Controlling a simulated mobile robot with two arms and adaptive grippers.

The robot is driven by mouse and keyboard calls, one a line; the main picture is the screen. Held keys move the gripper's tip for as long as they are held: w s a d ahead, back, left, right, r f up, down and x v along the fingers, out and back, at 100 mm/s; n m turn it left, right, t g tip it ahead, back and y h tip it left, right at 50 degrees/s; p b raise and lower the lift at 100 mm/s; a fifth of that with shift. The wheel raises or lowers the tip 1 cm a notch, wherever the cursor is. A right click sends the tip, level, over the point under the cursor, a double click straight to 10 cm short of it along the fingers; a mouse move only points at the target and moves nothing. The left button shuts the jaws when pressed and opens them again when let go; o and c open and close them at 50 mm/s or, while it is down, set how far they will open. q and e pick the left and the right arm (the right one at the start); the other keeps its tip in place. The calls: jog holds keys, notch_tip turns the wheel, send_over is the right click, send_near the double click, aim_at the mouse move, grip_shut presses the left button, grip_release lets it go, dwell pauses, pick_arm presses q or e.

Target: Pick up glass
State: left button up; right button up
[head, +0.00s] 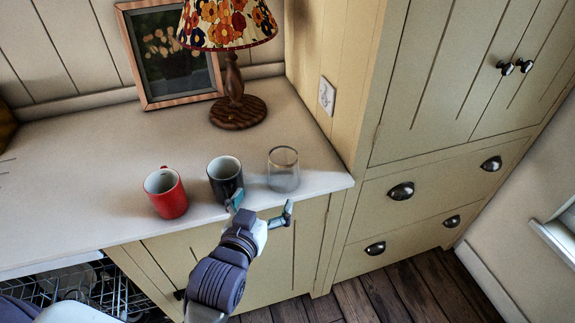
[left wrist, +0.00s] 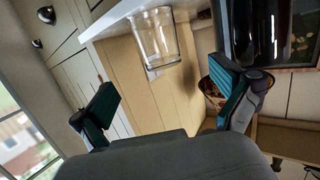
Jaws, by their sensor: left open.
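A clear glass (head: 284,170) stands upright on the white counter near its front right corner. It also shows in the left wrist view (left wrist: 156,38), ahead of and between the fingers. My left gripper (head: 262,213) is open and empty at the counter's front edge, just in front of the glass and the dark mug (head: 225,178). In the left wrist view the two teal fingers (left wrist: 165,100) are spread wide with nothing between them. The gripper looks apart from the glass. My right gripper is not in view.
A red mug (head: 165,193) stands left of the dark mug, which is close beside the glass. A lamp (head: 237,108) and a picture frame (head: 172,55) stand behind. A tall cabinet (head: 400,160) borders the counter on the right. An open dishwasher rack (head: 92,292) is below left.

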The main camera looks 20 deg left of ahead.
aim_at(278, 174)
pick_arm(q)
jog(key=p+x, duration=0.1)
jog(key=x, duration=0.7)
jog(key=shift+w+r, duration=0.15)
jog(key=shift+w, duration=0.4)
jog(key=p+x, duration=0.1)
jog(key=x, duration=0.3)
jog(key=shift+w+d+f, duration=0.15)
jog(key=shift+w+f, duration=0.05)
jog(key=shift+w, duration=0.1)
jog(key=shift+s, duration=0.1)
jog(key=shift+c, duration=1.2)
jog(key=shift+r, duration=0.1)
jog(key=c, duration=1.1)
